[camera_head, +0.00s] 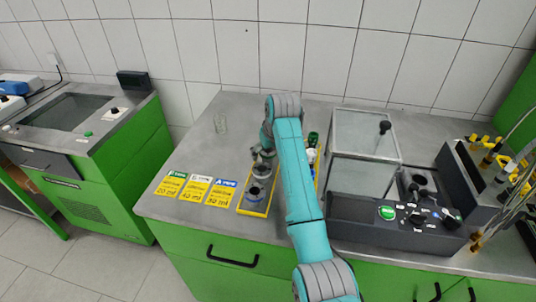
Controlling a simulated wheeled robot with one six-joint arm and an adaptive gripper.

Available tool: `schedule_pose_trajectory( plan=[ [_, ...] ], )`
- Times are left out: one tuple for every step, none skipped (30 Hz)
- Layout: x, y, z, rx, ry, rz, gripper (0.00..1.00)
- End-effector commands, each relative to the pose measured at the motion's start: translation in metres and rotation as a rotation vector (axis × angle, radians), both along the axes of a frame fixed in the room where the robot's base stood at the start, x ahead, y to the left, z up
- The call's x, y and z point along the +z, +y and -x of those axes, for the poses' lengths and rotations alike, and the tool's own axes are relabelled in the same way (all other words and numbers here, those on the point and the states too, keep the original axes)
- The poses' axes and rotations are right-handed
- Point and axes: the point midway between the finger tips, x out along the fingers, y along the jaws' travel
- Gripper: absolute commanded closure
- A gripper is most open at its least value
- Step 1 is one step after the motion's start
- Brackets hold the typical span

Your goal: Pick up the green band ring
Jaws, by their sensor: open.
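A green-banded piece (313,138), likely the green band ring, stands just right of my arm at the far end of a group of white and blue parts. My arm hides part of this group. My gripper (261,157) points down over a yellow-edged tray (242,209) left of the arm, apart from the green piece. Grey cylindrical parts (256,192) stand in that tray, one close under the gripper. The gripper is open; its fingertips are small and hard to make out, and I cannot tell whether they touch the part below.
Green, white and blue-headed yellow cards (195,188) lie left of the tray. A clear glass-like object (220,123) stands at the back left. The back left of the grey bench is mostly free.

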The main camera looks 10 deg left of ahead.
Motion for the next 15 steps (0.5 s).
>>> schedule_pose_trajectory(
  plan=[
    [0.0001, 0.0001, 0.0001, 0.0, 0.0, 0.0, 0.15],
    [0.0001, 0.0, 0.0, 0.0, 0.0, 0.0, 0.15],
    [0.0002, 0.0, 0.0001, 0.0, 0.0, 0.0, 0.25],
    [0.0002, 0.0, 0.0001, 0.0, 0.0, 0.0, 0.32],
    [0.0001, 0.0, 0.0002, 0.0, 0.0, 0.0, 0.4],
    [0.0001, -0.0001, 0.0001, 0.0, 0.0, 0.0, 0.5],
    [0.0001, -0.0001, 0.0001, 0.0, 0.0, 0.0, 0.57],
    [0.0001, -0.0001, 0.0001, 0.0, 0.0, 0.0, 0.65],
    [0.0001, -0.0001, 0.0001, 0.0, 0.0, 0.0, 0.75],
    [0.0001, -0.0001, 0.0001, 0.0, 0.0, 0.0, 0.82],
    [0.0001, -0.0001, 0.0002, 0.0, 0.0, 0.0, 0.87],
    [0.0005, 0.0, 0.0, 0.0, 0.0, 0.0, 0.87],
    [0.0005, -0.0001, 0.0001, 0.0, 0.0, 0.0, 0.87],
    [0.0005, -0.0001, 0.0001, 0.0, 0.0, 0.0, 0.87],
    [0.0005, -0.0001, 0.0001, 0.0, 0.0, 0.0, 0.88]
  ],
)
